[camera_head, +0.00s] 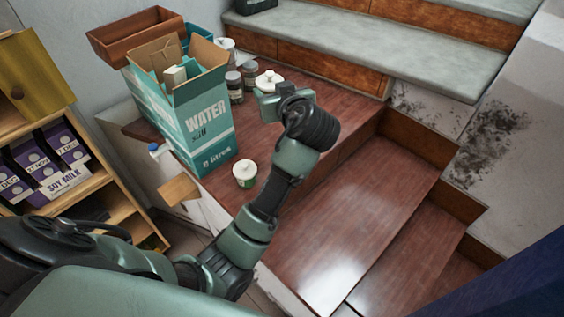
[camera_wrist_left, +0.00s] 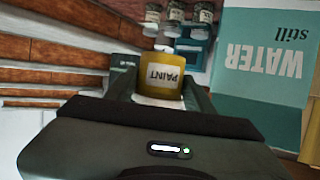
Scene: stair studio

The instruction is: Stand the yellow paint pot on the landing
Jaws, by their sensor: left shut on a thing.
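The yellow paint pot (camera_wrist_left: 160,78), with a label reading PAINT, sits between the fingers of my left gripper (camera_wrist_left: 158,90) in the left wrist view. My left gripper (camera_head: 268,95) is shut on it. In the head view the gripper and wrist hide most of the pot, and only its white lid (camera_head: 268,78) shows clearly. The gripper is over the red-brown wooden landing (camera_head: 352,88). I cannot tell whether the pot touches the boards. My right gripper is in neither view.
A teal water carton (camera_head: 208,125) stands open on the landing, left of my gripper. Several jars (camera_head: 235,85) stand behind. A green pot with a white lid (camera_head: 245,174) is nearer. Grey-topped steps (camera_head: 400,50) rise behind; wooden steps (camera_head: 350,205) descend right. Bare boards lie right of my gripper.

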